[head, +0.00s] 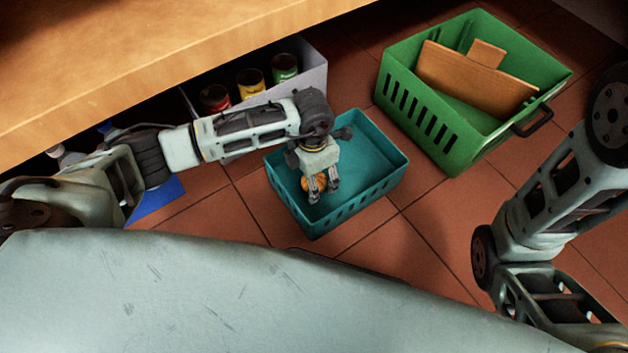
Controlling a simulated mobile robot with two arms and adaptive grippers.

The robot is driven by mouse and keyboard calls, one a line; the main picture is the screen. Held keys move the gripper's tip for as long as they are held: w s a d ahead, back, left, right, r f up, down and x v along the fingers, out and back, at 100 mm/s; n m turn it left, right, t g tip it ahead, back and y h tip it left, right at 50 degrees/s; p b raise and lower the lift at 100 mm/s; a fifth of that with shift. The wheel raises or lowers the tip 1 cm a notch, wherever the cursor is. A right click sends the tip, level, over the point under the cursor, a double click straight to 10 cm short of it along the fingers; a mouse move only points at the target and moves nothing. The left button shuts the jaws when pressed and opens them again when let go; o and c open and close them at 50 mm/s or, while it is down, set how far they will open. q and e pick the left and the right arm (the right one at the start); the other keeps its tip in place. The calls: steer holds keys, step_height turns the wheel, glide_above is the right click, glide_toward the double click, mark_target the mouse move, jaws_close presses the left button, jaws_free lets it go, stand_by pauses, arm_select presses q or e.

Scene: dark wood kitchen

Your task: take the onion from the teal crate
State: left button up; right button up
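The teal crate (378,155) stands on the tiled floor in the middle of the head view. The onion (314,184) is a small orange-brown round thing low in the crate's left part. My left gripper (322,194) points down inside the crate at the onion. Its fingers are in front of the onion and partly hide it. Whether they are closed on it or only around it, I cannot tell. My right arm (545,205) is at the right edge, and its gripper is out of view.
A green crate (420,122) holding brown boards (470,78) stands at the upper right. A grey bin (312,72) with several cans sits under the wooden counter (150,70). A blue item (158,197) lies at the left. Floor is free right of the teal crate.

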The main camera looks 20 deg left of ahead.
arm_select(q)
steer(key=c, duration=1.1)
steer(key=shift+o, duration=0.2)
steer(key=shift+r, duration=0.1)
